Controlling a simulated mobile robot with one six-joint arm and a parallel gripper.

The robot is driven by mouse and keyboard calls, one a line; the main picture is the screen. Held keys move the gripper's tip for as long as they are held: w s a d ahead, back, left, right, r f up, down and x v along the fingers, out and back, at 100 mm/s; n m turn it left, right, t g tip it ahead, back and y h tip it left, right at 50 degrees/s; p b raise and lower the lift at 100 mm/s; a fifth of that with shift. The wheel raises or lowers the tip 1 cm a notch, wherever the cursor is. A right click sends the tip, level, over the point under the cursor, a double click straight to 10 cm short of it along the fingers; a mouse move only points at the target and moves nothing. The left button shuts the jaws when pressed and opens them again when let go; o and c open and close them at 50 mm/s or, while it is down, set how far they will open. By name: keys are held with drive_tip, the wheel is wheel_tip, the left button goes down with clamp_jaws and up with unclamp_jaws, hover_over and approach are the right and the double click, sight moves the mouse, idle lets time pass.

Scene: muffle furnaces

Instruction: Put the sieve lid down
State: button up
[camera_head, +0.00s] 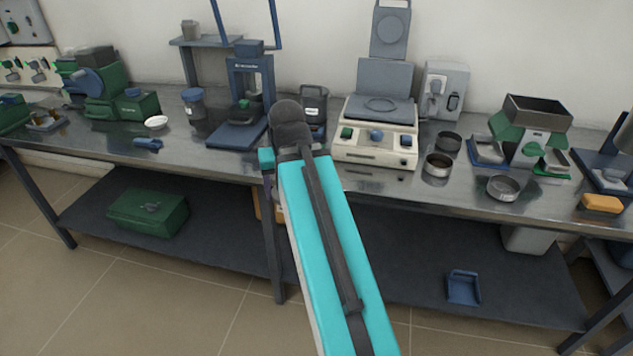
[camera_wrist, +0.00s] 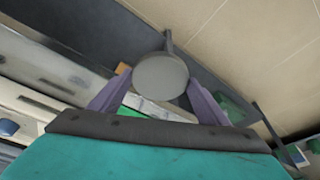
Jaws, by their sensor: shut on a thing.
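The sieve lid (camera_wrist: 160,76) is a plain grey round disc in the wrist view. My gripper (camera_wrist: 159,80) is shut on it, with one purple finger at each side of the disc. In the head view my own arm hides the lid and most of the gripper, near the front edge of the metal bench (camera_head: 360,181). I cannot tell the lid's exact height relative to the bench top. Round metal sieve pans (camera_head: 438,165) and (camera_head: 503,188) stand on the bench to the right of my arm, with a darker round pan (camera_head: 448,142) behind.
A cream device with a grey plate (camera_head: 376,135) stands behind my arm. A blue press (camera_head: 245,105) is to its left, a green-hoppered machine (camera_head: 530,130) to the right. A yellow block (camera_head: 601,203) lies far right.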

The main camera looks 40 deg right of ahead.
drive_tip(key=w+a+f+n, duration=0.1)
drive_tip(key=w+a, duration=0.1)
drive_tip(key=a, duration=0.5)
drive_tip(key=w+a+f+n, duration=0.1)
drive_tip(key=w+a+n, duration=0.1)
drive_tip(key=a, duration=0.4)
drive_tip(key=w+a+f+n+y, duration=0.1)
drive_tip(key=w+a, duration=0.3)
drive_tip(key=a, duration=0.3)
drive_tip(key=shift+a+f+n, duration=0.3)
drive_tip(key=shift+f, duration=0.1)
drive_tip(key=shift+s, duration=0.2)
